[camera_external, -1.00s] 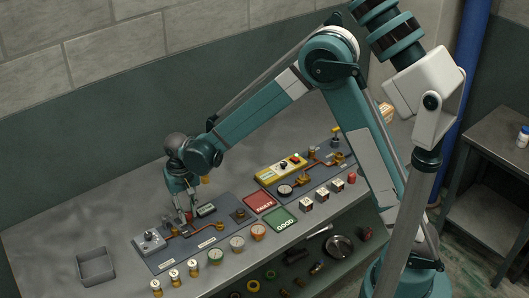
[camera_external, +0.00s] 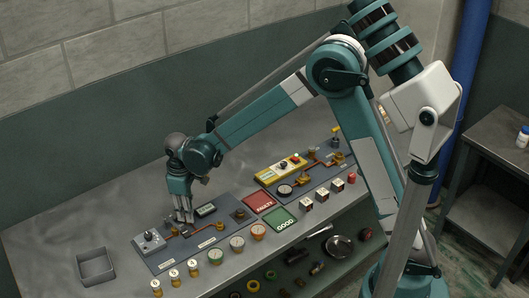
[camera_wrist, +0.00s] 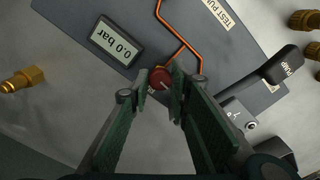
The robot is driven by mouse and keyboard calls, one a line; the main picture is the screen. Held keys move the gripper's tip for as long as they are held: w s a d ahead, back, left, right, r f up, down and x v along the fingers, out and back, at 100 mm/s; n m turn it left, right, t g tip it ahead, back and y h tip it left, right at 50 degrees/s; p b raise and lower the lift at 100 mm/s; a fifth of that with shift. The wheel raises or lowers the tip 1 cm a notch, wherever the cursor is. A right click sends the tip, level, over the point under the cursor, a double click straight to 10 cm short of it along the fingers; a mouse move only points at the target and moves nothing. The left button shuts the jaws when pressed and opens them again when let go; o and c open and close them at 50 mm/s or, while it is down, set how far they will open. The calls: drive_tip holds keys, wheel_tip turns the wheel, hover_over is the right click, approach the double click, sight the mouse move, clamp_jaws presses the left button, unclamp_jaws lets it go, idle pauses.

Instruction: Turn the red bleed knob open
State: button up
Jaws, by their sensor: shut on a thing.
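The red bleed knob (camera_wrist: 160,79) sits between the fingertips of my gripper (camera_wrist: 159,84) in the wrist view, with a light line across its top. My gripper is shut on it, with one green finger pad on each side. In the external view my gripper (camera_external: 184,219) points down over the left grey panel (camera_external: 165,262), and it hides the knob there. A display (camera_wrist: 117,42) beside the knob reads 0.0 bar; it also shows in the external view (camera_external: 206,210). An orange pipe (camera_wrist: 178,35) runs from the knob's area across the panel.
Red (camera_external: 258,202) and green (camera_external: 280,219) pads lie to the right. An empty grey tray (camera_external: 96,266) sits at the left, with bare bench around it.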

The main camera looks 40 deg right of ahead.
drive_tip(key=shift+n, duration=0.5)
drive_tip(key=o, duration=0.9)
drive_tip(key=shift+r, duration=0.15)
drive_tip(key=shift+r, duration=5.9)
